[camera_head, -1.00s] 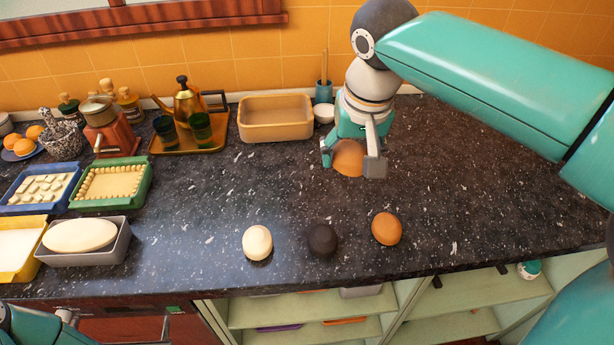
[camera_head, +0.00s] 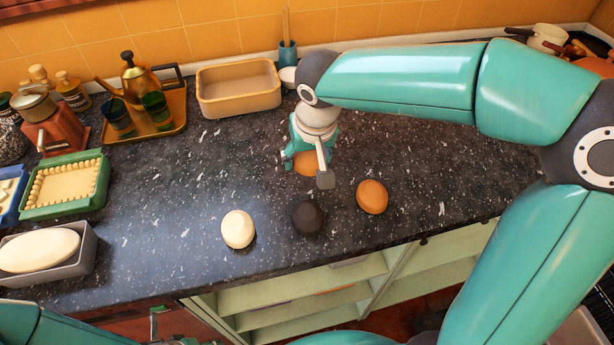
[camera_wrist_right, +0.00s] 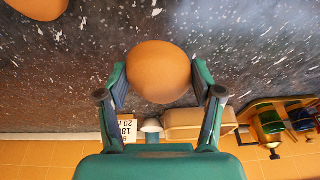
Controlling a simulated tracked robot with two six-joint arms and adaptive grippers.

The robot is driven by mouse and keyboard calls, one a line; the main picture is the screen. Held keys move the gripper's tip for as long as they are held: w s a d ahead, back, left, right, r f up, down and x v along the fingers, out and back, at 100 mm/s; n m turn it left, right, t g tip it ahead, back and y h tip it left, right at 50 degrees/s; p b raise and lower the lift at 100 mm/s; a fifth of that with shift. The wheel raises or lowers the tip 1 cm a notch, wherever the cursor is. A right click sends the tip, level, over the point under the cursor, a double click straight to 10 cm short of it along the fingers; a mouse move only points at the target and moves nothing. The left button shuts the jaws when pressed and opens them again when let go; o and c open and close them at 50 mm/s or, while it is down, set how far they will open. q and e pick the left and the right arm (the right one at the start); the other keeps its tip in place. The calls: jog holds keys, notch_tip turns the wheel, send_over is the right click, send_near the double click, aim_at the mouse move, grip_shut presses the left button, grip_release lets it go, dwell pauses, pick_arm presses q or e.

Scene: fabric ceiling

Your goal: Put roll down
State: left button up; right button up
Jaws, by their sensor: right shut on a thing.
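My right gripper (camera_head: 308,172) is shut on an orange-brown roll (camera_head: 304,163), which is partly hidden by the fingers. In the right wrist view the roll (camera_wrist_right: 159,72) sits between the two fingertips (camera_wrist_right: 162,88). It is over the dark speckled countertop (camera_head: 180,190), behind a row of three rolls. I cannot tell whether it touches the counter. The row has a cream roll (camera_head: 238,229), a dark brown roll (camera_head: 308,217) and an orange-brown roll (camera_head: 372,196). My left gripper (camera_head: 168,325) shows only partly at the bottom edge, and its jaws are unclear.
A tan rectangular dish (camera_head: 239,104) and a wooden tray (camera_head: 178,122) with a kettle (camera_head: 140,80) stand at the back. A green tray (camera_head: 66,212) and a grey tin (camera_head: 84,268) holding a pale loaf are at left. Open shelves (camera_head: 300,300) lie below the front edge.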

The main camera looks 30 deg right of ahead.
aim_at(306, 182)
jog(key=shift+f, duration=3.15)
jog(key=o, duration=1.1)
jog(key=shift+o, duration=0.2)
